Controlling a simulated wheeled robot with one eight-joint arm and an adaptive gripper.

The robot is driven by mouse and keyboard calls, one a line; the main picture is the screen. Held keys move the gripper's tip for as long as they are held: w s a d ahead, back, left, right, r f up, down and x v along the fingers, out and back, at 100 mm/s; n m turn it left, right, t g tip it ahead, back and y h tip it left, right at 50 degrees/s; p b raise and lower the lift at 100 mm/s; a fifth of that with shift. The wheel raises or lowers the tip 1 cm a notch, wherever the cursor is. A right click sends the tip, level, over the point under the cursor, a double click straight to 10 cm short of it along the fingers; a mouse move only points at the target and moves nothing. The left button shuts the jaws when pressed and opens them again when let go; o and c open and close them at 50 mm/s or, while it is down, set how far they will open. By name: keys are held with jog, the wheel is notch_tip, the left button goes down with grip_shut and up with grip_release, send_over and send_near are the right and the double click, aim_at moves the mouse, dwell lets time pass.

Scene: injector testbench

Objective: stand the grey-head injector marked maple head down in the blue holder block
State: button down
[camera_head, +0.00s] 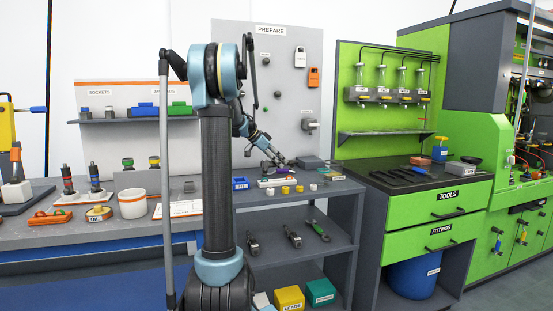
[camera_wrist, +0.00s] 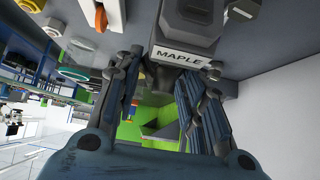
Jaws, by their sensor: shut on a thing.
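In the wrist view my gripper (camera_wrist: 158,78) is closed on a dark part of the grey-head injector (camera_wrist: 188,22). Its grey head and white MAPLE plate show just beyond the fingers, close to the grey bench surface; much of its body is hidden. In the head view my gripper (camera_head: 280,161) is low over the right part of the bench, and the injector is too small to make out clearly. A small blue block (camera_head: 240,184) with a white label, which looks like the holder, stands on the bench left of my gripper.
Yellow and white caps (camera_head: 285,190) sit in front of my gripper. A grey block (camera_head: 310,162) is close to its right. The grey pegboard panel (camera_head: 288,110) rises behind. A white cup (camera_head: 132,204) and other injectors stand on the left bench.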

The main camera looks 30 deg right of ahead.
jog(key=shift+f, duration=2.55)
jog(key=shift+f, duration=0.2)
jog(key=c, duration=0.9)
grip_release()
jog(key=shift+c, duration=0.2)
jog(key=v, duration=1.2)
jog(key=shift+f, duration=0.1)
